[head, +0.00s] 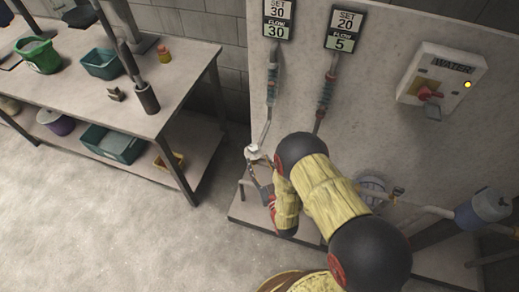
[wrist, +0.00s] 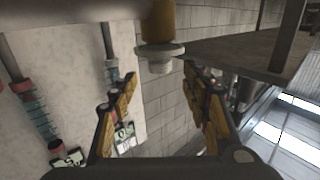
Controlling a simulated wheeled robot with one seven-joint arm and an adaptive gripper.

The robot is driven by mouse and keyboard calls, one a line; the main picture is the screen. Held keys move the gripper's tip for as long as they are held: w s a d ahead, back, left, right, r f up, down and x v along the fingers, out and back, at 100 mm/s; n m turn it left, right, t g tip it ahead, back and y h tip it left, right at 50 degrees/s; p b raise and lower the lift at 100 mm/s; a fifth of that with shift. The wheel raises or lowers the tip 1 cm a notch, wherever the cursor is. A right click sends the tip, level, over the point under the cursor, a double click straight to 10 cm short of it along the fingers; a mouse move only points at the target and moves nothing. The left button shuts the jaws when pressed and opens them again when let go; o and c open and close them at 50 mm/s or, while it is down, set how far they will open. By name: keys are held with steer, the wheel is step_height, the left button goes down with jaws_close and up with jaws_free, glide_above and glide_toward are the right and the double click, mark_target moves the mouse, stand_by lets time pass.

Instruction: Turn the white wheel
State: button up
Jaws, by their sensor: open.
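The white wheel (wrist: 158,55) shows in the wrist view as a pale ridged disc below a yellow-brown cylinder, at the top middle. In the head view a small whitish part (head: 252,152), seemingly the wheel, sits at the lower end of the left pipe, partly covered by my gripper (head: 260,168). My gripper also shows in the wrist view (wrist: 159,76), its two fingers open and apart. The wheel appears between and beyond the fingertips, and I see no finger touching it. The exact gap is hard to tell.
A panel (head: 395,110) carries flow displays, the left (head: 278,20) reading SET 30, FLOW 30 and the right (head: 344,29) SET 20, FLOW 5. A water box (head: 440,77) has a red knob. A workbench (head: 180,80) with tubs stands left. Floor (head: 90,220) in front is clear.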

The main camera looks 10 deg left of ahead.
mark_target(256, 151)
steer(key=b+x, duration=0.2)
steer(key=x, duration=0.5)
steer(key=shift+w+a, duration=0.2)
steer(key=shift+w, duration=0.1)
steer(key=c, duration=0.3)
steer(key=c, duration=0.8)
steer(key=shift+c, duration=0.3)
steer(key=shift+w+y, duration=0.1)
steer(key=shift+y, duration=0.2)
steer(key=shift+d+n+g+y+b, duration=0.1)
steer(key=shift+n+g+y+b, duration=0.45)
steer(key=shift+n+g+y, duration=0.4)
steer(key=shift+n+g+y+b, duration=0.65)
steer(key=shift+n+g+y, duration=0.7)
steer(key=shift+g, duration=0.4)
steer(key=shift+r, duration=0.1)
